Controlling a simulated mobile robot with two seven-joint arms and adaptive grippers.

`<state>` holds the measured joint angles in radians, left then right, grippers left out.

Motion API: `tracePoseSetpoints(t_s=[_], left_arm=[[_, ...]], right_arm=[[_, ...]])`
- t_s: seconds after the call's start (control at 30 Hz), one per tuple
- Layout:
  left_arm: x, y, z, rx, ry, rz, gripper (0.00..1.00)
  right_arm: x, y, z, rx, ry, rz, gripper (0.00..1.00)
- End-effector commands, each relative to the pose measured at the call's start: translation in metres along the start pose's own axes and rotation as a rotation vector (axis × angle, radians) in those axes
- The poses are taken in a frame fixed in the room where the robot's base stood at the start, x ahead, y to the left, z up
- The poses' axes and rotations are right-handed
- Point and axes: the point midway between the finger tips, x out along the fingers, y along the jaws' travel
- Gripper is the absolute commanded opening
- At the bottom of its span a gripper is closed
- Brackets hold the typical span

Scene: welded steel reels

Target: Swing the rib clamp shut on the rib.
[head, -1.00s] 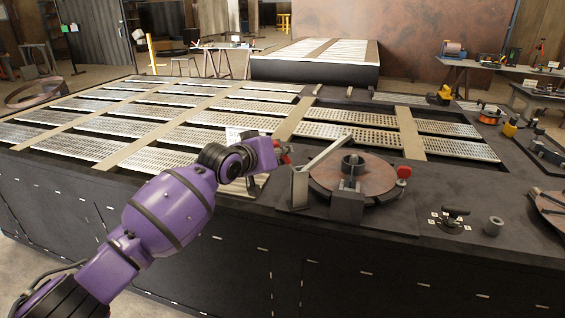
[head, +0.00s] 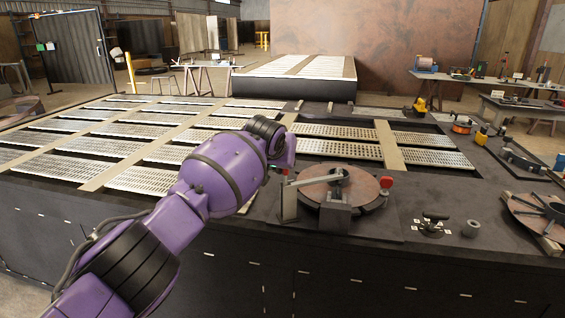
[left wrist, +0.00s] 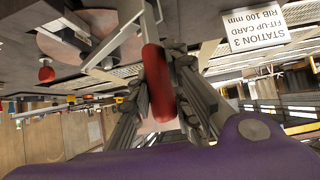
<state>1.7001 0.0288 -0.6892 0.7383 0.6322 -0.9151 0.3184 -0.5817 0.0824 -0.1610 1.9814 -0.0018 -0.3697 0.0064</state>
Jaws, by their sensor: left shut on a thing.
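The rib clamp's pale bar (head: 318,180) runs low and nearly level from a grey upright post (head: 289,203) towards the hub (head: 338,174) of a rusty round reel flange (head: 368,186). I cannot make out the rib itself or whether the bar touches it. In the left wrist view, which is upside down, my left gripper (left wrist: 160,95) is shut on the clamp's red handle (left wrist: 155,75), with a finger on each side. The bar also shows there (left wrist: 112,45). My right gripper is out of view.
A grey block (head: 335,217) stands at the flange's front and a red knob (head: 387,181) at its right. A fit-up card (left wrist: 262,40) stands near the gripper. Slotted panels lie behind.

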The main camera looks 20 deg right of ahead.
Motion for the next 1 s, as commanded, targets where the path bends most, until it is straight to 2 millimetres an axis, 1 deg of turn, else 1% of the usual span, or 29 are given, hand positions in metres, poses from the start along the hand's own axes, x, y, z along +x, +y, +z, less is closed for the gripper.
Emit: tracePoseSetpoints(t_s=[0.03, 0.33, 0.37, 0.5, 0.73, 0.83, 1.0], left_arm=[[-0.0002, 0.0045, -0.0013, 0.001, 0.002, 0.006, 0.0], [0.0, 0.005, -0.001, 0.001, 0.003, 0.007, 0.0], [0.0, 0.005, -0.001, 0.001, 0.003, 0.007, 0.18], [0.0001, 0.0044, -0.0007, 0.001, 0.002, 0.006, 0.37], [0.0003, 0.0021, -0.0002, 0.001, 0.001, 0.003, 0.37], [-0.0003, 0.0016, -0.0002, 0.001, 0.001, 0.002, 0.37], [-0.0083, 0.0016, 0.0, 0.001, 0.0, 0.004, 0.37]], right_arm=[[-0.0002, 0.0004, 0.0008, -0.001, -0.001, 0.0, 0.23], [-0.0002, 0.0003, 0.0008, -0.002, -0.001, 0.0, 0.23], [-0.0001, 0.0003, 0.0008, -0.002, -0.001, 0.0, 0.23], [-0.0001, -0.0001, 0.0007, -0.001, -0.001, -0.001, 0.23], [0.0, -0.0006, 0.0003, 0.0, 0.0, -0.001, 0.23], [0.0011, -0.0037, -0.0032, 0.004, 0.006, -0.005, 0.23], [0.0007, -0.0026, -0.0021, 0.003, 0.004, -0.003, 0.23]])
